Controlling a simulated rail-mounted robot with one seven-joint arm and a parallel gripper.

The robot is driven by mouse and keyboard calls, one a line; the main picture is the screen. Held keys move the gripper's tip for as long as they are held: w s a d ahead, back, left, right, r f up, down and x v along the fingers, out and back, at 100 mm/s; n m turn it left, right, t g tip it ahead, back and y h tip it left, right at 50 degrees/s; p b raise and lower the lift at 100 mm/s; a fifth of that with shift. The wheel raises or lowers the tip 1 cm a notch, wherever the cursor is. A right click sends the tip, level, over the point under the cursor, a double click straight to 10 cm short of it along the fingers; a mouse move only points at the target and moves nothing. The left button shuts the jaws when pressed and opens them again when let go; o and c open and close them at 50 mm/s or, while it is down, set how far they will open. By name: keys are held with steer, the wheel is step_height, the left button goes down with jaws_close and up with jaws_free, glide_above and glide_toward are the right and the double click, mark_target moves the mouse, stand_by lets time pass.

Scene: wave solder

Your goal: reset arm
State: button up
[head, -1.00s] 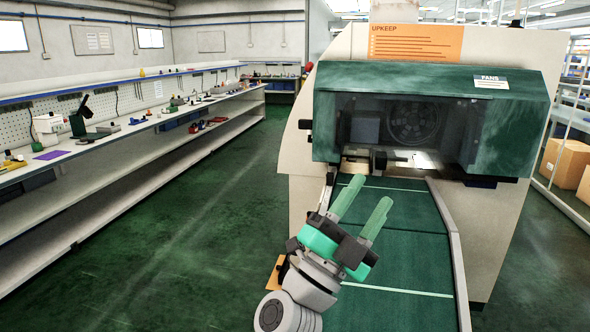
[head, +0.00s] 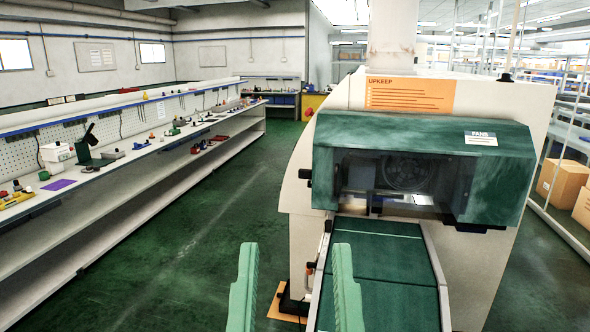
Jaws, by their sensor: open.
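My gripper (head: 296,286) is at the bottom middle of the head view, close to the camera. Its two green fingers point up and stand wide apart, with nothing between them. The right finger overlaps the left edge of the green conveyor (head: 385,262) in the picture. The rest of my arm is below the frame and hidden.
The wave solder machine (head: 325,165) with its dark green hood (head: 345,130) stands ahead at the right. A long workbench (head: 120,165) with tools runs along the left. Cardboard boxes (head: 563,178) sit on a rack at right. The green floor (head: 200,230) between is clear.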

step_height(320, 180, up, 26)
steer(key=p, duration=2.3)
steer(key=shift+a+r, duration=0.15)
steer(key=shift+r, duration=0.1)
